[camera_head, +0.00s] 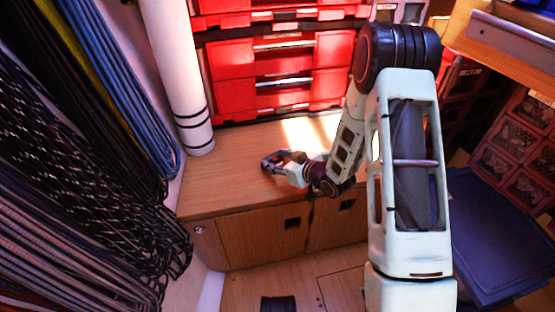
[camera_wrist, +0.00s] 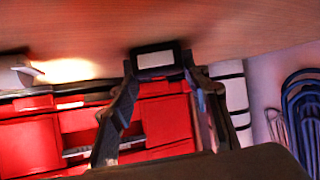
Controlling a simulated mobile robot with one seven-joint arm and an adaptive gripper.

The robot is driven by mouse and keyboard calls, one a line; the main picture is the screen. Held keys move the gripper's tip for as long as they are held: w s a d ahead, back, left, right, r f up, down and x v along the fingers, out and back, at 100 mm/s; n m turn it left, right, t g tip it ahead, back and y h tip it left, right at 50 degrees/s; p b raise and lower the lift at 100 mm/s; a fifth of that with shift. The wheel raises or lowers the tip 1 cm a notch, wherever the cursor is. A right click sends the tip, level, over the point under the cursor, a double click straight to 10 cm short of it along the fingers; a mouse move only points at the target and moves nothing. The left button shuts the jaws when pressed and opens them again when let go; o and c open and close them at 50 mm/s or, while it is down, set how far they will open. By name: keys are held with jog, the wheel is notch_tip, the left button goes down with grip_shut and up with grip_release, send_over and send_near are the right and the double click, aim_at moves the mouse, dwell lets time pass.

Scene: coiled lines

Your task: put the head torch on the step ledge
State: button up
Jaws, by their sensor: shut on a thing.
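My gripper (camera_head: 275,161) is low over the wooden ledge (camera_head: 235,190) on top of the cabinet, in front of the red cases. In the wrist view my gripper (camera_wrist: 158,78) has its fingers closed in on a small dark block with a pale rectangular face, which looks like the head torch (camera_wrist: 155,59). The block is against or very close to the wooden surface (camera_wrist: 230,25); I cannot tell whether it touches. In the head view the torch is too small to separate from my fingers.
Red cases (camera_head: 275,75) stand at the back of the ledge. A white roll (camera_head: 180,80) with black bands stands at its left end. Coiled ropes (camera_head: 75,150) hang on the left wall. The ledge is clear left of my gripper. A blue crate lid (camera_head: 500,235) lies right.

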jog(key=o, duration=1.4)
jog(key=shift+r, duration=0.15)
jog(key=p+v, duration=0.3)
jog(key=v, duration=0.9)
jog(key=shift+p, duration=0.35)
